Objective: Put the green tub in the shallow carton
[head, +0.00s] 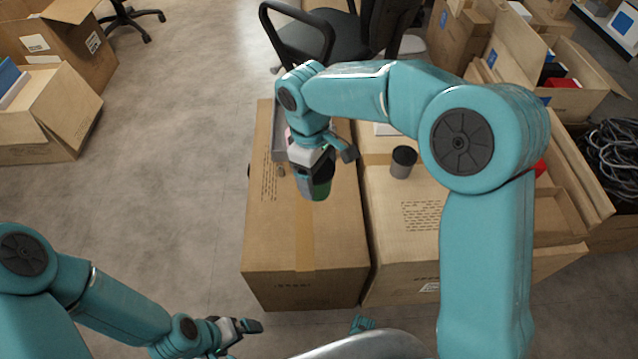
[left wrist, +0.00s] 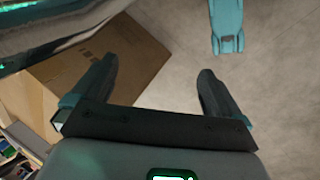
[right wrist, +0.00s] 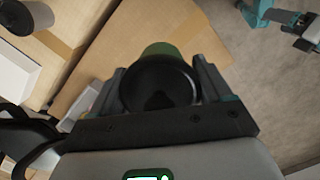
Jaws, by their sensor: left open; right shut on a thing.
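The green tub (head: 321,189) is in my right gripper (head: 318,172), above the closed carton at the middle of the head view. In the right wrist view the tub (right wrist: 158,50) shows a dark round end toward the camera and sits between both fingers. A low open carton (head: 545,208), which looks like the shallow carton, is at the right, partly hidden behind my right arm. My left gripper (head: 240,329) is open and empty, low at the bottom left of the head view; its spread fingers show in the left wrist view (left wrist: 157,90).
Two closed cartons (head: 280,245) (head: 405,235) stand side by side as a surface. A dark cup (head: 403,163) and a white box (head: 386,129) stand on the right one. A grey tray (head: 278,140) is partly hidden behind my right gripper. Coiled cables (head: 612,150) lie at the far right.

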